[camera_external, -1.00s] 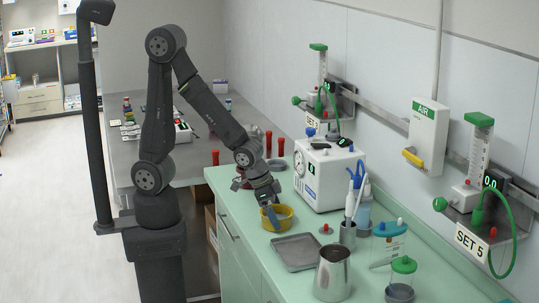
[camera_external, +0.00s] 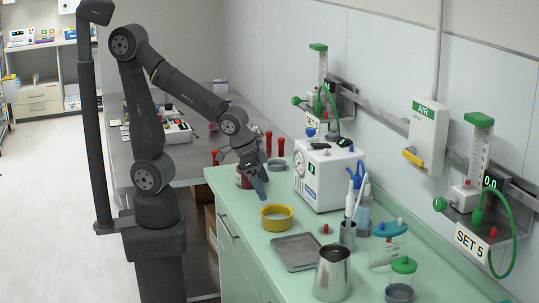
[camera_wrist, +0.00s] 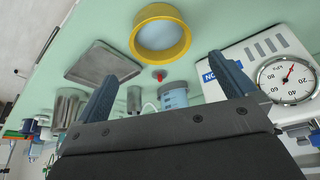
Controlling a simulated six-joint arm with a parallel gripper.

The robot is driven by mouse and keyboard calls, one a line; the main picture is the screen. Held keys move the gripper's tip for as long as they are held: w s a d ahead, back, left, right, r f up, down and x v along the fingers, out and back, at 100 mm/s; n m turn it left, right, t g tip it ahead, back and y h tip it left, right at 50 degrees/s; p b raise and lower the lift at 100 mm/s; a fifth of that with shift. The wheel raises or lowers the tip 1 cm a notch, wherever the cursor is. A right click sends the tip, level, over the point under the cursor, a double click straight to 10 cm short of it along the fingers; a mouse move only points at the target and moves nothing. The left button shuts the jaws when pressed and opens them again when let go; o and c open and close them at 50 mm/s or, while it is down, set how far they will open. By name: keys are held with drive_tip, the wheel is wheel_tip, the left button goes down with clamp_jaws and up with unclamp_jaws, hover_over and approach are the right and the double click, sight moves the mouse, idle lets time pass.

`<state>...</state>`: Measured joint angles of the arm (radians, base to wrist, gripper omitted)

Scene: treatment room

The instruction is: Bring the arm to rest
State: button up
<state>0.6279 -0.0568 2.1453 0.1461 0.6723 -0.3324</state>
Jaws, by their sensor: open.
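My gripper (camera_external: 259,188) hangs above the green counter (camera_external: 262,241), behind and a little above the yellow bowl (camera_external: 277,218) in the external view. In the wrist view my gripper (camera_wrist: 166,85) has its two blue fingers spread wide apart with nothing between them. The yellow bowl (camera_wrist: 161,34) stands upright on the counter, beyond the fingertips and clear of them. It has a pale inside.
A white suction unit with a gauge (camera_external: 328,172) stands right of my gripper. A dark red jar (camera_external: 243,178) is close behind the gripper.

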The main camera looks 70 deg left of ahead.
drive_tip(key=x, duration=1.1)
drive_tip(key=shift+f, duration=0.3)
wheel_tip(320, 180, up, 5)
drive_tip(key=shift+f, duration=0.15)
drive_tip(key=s+d+r, duration=0.6)
drive_tip(key=s, duration=0.4)
drive_tip(key=w+a+r+n+y, duration=0.1)
drive_tip(key=w+a+n, duration=0.2)
drive_tip(key=w+a, duration=0.5)
drive_tip(key=shift+w+r, duration=0.3)
drive_tip(key=shift+w, duration=0.35)
drive_tip(key=shift+a, duration=0.15)
